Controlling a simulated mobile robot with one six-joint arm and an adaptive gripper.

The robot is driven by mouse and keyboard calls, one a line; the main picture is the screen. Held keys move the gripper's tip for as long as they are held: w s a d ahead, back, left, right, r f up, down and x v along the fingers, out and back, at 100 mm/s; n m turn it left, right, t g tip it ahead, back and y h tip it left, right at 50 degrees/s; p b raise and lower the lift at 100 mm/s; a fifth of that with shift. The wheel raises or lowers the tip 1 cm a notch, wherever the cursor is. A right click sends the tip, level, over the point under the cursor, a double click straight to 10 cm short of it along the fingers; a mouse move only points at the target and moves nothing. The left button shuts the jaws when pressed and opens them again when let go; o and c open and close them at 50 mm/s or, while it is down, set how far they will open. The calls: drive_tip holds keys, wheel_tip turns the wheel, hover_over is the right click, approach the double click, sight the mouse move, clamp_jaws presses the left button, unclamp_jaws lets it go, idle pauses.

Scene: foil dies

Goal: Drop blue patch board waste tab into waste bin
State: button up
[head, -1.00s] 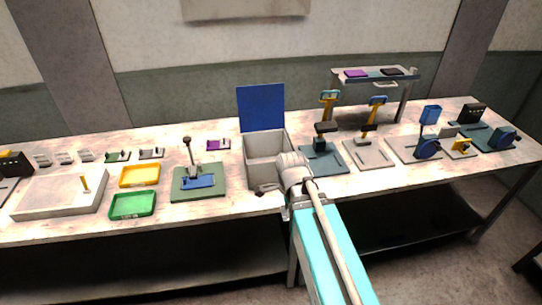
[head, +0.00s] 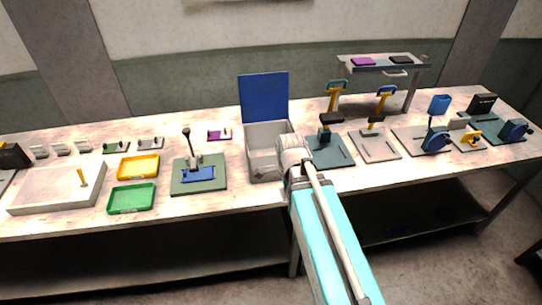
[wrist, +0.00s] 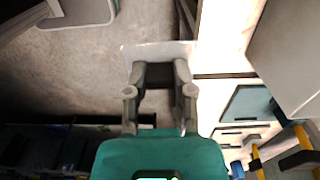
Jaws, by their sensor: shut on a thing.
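My gripper (wrist: 159,68) shows in the wrist view with its two fingers shut on a thin, pale grey flat piece, likely the waste tab (wrist: 158,51). The piece lies across the fingertips and looks pale, not blue. Behind it are grey floor and the bright table edge. In the head view my arm hides the fingers and the piece. A grey open box with a raised blue lid (head: 264,97) stands behind my arm's end; I cannot tell whether it is the waste bin. A blue patch board (head: 198,174) sits in the green press fixture.
Dark green fixture plate (head: 330,152) and a grey fixture plate (head: 375,148) stand right of the box. Yellow tray (head: 138,166) and green tray (head: 132,198) lie to the left. A raised shelf (head: 383,64) stands at the back. A grey rounded rim (wrist: 85,24) shows top left in the wrist view, unidentified.

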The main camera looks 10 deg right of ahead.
drive_tip(key=w+r+p, duration=0.4)
drive_tip(key=w, duration=0.9)
drive_tip(key=w+r+p, duration=0.4)
drive_tip(key=w, duration=1)
drive_tip(key=shift+d+r, duration=0.15)
drive_tip(key=shift+d, duration=0.15)
drive_tip(key=shift+s, duration=0.1)
wheel_tip(320, 180, down, 6)
drive_tip(key=b, duration=0.5)
drive_tip(key=shift+b, duration=0.35)
drive_tip(key=o, duration=0.8)
